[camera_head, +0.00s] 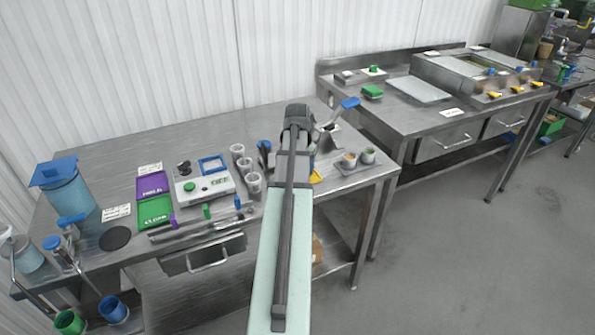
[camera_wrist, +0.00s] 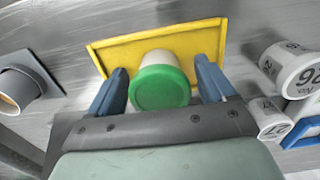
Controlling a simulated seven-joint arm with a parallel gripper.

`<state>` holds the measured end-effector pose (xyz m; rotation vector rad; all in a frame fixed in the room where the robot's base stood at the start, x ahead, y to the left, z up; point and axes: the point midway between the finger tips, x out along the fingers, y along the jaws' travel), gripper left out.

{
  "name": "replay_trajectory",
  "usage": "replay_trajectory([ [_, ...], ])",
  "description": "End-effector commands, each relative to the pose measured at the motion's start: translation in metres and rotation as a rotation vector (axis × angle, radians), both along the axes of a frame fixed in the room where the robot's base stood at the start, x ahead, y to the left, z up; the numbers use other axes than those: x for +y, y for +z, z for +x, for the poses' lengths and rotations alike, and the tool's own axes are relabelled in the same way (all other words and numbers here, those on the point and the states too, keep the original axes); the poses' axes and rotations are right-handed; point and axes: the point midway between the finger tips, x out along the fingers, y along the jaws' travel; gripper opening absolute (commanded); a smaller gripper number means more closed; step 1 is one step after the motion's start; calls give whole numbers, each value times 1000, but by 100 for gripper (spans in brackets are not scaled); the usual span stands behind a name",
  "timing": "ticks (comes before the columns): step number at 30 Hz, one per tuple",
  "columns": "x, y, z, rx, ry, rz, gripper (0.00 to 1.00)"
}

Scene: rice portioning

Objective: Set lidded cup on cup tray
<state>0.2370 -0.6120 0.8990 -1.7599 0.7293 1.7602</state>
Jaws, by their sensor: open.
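A white cup with a green lid (camera_wrist: 160,88) shows in the wrist view, lid toward the camera. It sits between the two blue fingers of my gripper (camera_wrist: 161,76), which is open with small gaps on both sides. Behind the cup lies a yellow tray (camera_wrist: 118,48) with a raised rim. The cup appears to stand on it, but its base is hidden by the lid. In the head view my arm hides the cup, and only a corner of the yellow tray (camera_head: 317,177) shows beside the arm.
A small grey tray (camera_head: 344,172) with two filled cups is right of my arm; one filled cup (camera_wrist: 17,88) shows in the wrist view. Numbered white cups (camera_wrist: 292,68) are on the other side. A scale (camera_head: 204,184) and tools stand left. A blue-handled scoop (camera_head: 349,103) is near.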

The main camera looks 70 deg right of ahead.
Motion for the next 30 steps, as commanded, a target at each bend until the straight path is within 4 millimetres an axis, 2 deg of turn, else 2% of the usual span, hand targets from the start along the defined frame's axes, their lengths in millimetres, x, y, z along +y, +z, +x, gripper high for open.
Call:
replay_trajectory([
  [5,0,2,0,0,0,0,83],
  [10,-1,15,0,0,0,-1,83],
  [24,-1,87,0,-1,0,-2,83],
  [30,-1,110,0,0,0,-1,83],
])
